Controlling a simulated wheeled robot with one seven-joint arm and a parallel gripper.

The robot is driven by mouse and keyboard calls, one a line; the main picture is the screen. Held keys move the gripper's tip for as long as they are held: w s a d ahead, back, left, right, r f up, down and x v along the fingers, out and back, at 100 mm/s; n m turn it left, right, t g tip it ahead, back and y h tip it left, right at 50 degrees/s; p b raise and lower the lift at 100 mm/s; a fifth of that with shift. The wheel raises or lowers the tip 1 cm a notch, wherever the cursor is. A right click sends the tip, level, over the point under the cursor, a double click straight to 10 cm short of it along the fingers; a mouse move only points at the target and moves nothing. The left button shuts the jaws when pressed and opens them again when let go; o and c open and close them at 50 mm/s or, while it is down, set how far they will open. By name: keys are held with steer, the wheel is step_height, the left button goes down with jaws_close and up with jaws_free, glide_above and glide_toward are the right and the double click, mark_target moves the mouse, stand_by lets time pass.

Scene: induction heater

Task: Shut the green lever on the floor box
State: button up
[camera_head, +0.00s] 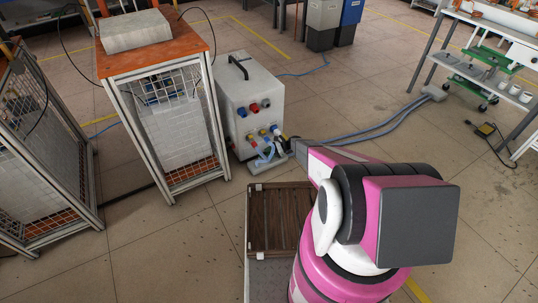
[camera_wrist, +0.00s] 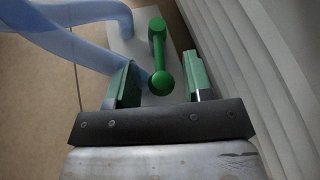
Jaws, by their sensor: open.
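The green lever (camera_wrist: 159,50) shows in the wrist view as a short bar with a round knob at its near end. It stands on a pale base (camera_wrist: 126,42). My gripper (camera_wrist: 161,76) is open, with one green-padded finger left of the lever and the other to its right. The knob lies between the fingers, with a visible gap on the right; whether the left finger touches it is unclear.
Blue hoses (camera_wrist: 75,14) pass left of the lever in the wrist view, and a pale ribbed surface (camera_wrist: 262,70) rises close on the right. In the head view an orange-topped caged stand (camera_head: 170,62) is left of the box. Open floor (camera_head: 345,85) lies to the right, crossed by hoses.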

steer(key=v, duration=1)
steer(key=shift+d+r, duration=0.1)
steer(key=shift+d, duration=0.2)
steer(key=shift+w+d, duration=0.1)
